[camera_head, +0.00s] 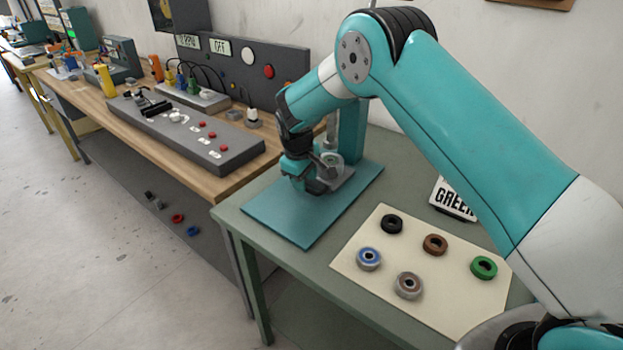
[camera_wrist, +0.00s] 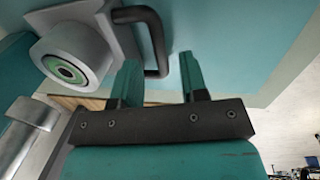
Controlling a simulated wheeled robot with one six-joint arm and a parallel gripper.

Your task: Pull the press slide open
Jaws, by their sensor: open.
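The press stands on a teal base plate (camera_head: 290,225), with a teal column (camera_head: 352,130) behind. Its grey slide (camera_head: 347,180) is partly hidden behind my gripper (camera_head: 312,188) in the head view. In the wrist view the slide is a grey block (camera_wrist: 107,38) with a dark U-shaped handle (camera_wrist: 157,45). A pale round seat (camera_wrist: 75,42) on the slide holds a green-ringed part (camera_wrist: 64,70). My gripper (camera_wrist: 160,65) is open, its two teal fingers on either side of the handle's outer bar in the picture. I cannot tell whether they touch it.
A cream mat (camera_head: 375,285) at right holds several ring-shaped parts, including a green one (camera_head: 484,267). A sign reading "GREEN" (camera_head: 453,198) stands behind it. A wooden bench (camera_head: 215,180) with a grey button panel (camera_head: 190,135) lies left. Floor is open at front left.

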